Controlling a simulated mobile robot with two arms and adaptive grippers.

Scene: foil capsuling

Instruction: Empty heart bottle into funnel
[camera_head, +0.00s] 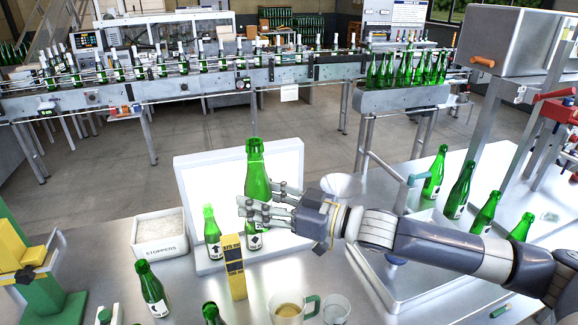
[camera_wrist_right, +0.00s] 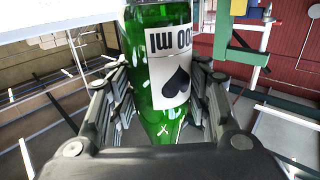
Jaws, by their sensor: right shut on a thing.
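My right gripper (camera_head: 272,200) is shut on a green bottle (camera_head: 254,160), held upright in front of a white panel. The right wrist view shows my right gripper (camera_wrist_right: 160,105) with fingers either side of the green bottle (camera_wrist_right: 155,40). A white round-rimmed vessel (camera_head: 340,184), possibly the funnel, is partly hidden behind my right wrist. My left gripper is not in view.
A yellow block (camera_head: 234,268), stoppers bin (camera_head: 160,236) and glass mug (camera_head: 290,308) are nearby. Several bottles (camera_head: 458,190) stand at right. A bottle conveyor (camera_head: 200,85) runs behind.

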